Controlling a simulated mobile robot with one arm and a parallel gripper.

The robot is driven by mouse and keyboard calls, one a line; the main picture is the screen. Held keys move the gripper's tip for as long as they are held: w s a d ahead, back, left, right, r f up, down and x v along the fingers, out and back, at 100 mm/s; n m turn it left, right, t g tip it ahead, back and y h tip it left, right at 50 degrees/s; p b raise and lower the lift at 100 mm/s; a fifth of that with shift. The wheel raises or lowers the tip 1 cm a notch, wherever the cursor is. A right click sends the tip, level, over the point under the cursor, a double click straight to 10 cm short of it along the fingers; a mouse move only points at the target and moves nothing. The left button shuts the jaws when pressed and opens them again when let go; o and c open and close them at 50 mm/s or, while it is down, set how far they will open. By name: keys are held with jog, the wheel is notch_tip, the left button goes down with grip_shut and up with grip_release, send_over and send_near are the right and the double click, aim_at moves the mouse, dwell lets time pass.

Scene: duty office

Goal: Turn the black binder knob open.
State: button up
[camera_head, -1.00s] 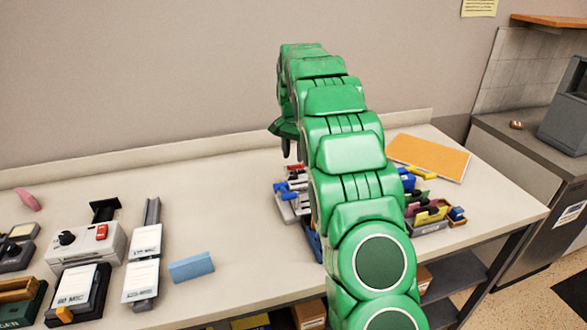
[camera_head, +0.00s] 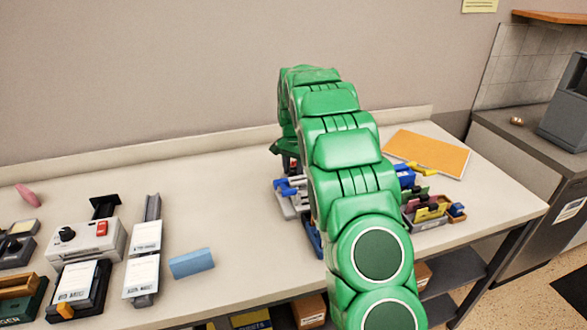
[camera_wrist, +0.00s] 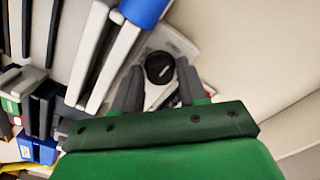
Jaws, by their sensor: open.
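In the wrist view, a round black knob (camera_wrist: 159,68) with a small white mark sits on a pale grey device (camera_wrist: 178,42). My gripper (camera_wrist: 158,73) is open, with one dark finger on each side of the knob. I cannot tell whether either finger touches it. In the head view my gripper (camera_head: 289,160) is low over a grey device with blue parts (camera_head: 288,196), largely behind my green arm. The knob there is hidden. Another black knob (camera_head: 67,235) is on a grey box with a red switch at the left.
A blue block (camera_head: 191,263) lies mid-table, beside a grey holder with white labels (camera_head: 146,237). An organizer (camera_head: 432,215) and an orange board (camera_head: 428,155) are right of my arm. The table's back middle is clear. The wall is close behind.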

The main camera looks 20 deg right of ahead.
aim_at(293, 171)
jog(key=c, duration=0.8)
jog(key=shift+o, duration=0.2)
jog(key=shift+n, duration=0.6)
jog(key=o, duration=0.8)
jog(key=shift+c, duration=0.2)
jog(key=shift+r, duration=0.1)
notch_tip(293, 171, up, 7)
jog(key=shift+f, duration=0.15)
jog(key=shift+r, duration=0.5)
